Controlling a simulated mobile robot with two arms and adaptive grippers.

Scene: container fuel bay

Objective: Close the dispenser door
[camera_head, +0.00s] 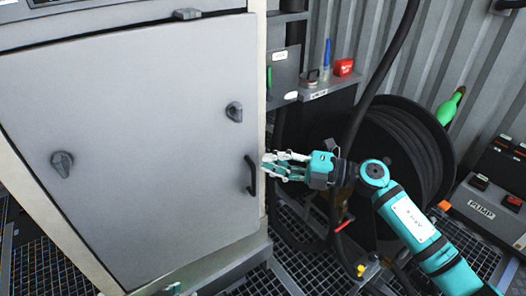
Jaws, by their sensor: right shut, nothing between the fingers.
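The dispenser door (140,130) is a large grey panel at the left, with a black bar handle (251,175) near its right edge and two dark latches (62,163) (234,111). It looks flush, or nearly so, with the cream frame around it; a small gap cannot be ruled out. My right gripper (268,164) is shut and empty, its fingertips pointing left just right of the handle. Whether they touch the door edge or handle is unclear. A small teal piece at the bottom edge may be my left gripper (173,289); most of it is out of view.
Right of the cabinet, a small shelf (325,88) holds a red box (344,67) and a blue bottle (327,55). A black hose reel (395,140) with a green nozzle (450,106) stands behind my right arm. A pump box (485,208) is at the right, above grating floor (325,272).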

